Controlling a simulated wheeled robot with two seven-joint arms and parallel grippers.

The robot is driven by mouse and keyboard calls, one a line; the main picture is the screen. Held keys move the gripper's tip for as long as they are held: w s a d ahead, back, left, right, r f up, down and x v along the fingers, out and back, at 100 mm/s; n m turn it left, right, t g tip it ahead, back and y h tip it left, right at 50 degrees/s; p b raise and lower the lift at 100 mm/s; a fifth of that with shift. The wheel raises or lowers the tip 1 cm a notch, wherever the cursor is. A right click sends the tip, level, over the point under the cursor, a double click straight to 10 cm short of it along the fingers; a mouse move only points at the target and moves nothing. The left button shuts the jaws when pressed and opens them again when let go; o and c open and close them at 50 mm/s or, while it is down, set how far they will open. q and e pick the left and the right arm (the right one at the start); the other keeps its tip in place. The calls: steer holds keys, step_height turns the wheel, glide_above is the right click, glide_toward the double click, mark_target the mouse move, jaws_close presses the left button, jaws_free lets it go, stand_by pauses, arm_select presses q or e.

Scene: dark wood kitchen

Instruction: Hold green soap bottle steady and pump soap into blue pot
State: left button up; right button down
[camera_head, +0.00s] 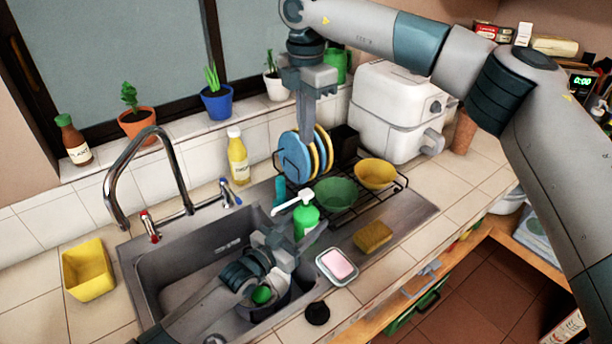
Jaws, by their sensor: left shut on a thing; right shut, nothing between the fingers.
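The green soap bottle (306,222) with a white pump head (295,201) stands upright at the right side of the sink. Its spout points left. My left gripper (298,240) is shut on the bottle's body and hides its lower part. My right gripper (307,132) is shut and empty, pointing down above and behind the pump, in front of the dish rack's plates. A dark bluish pot (279,306) sits in the sink, partly hidden by my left arm, with a green thing (262,295) showing over it. A bright blue plant pot (217,106) stands on the windowsill.
The faucet (143,158) arches over the sink's left side. The rack holds plates, a green bowl (336,193) and a yellow bowl (375,174). Pink soap (337,263) and a sponge (373,236) lie right of the sink. A yellow bottle (238,158) stands behind.

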mark_target(306, 192)
steer(key=shift+f, duration=0.15)
step_height(306, 192, down, 14)
steer(key=shift+r, duration=0.1)
stand_by(0.6)
steer(key=shift+f, duration=1.05)
steer(key=shift+r, duration=0.1)
step_height(306, 192, up, 14)
stand_by(0.4)
steer(key=shift+r, duration=0.1)
stand_by(0.4)
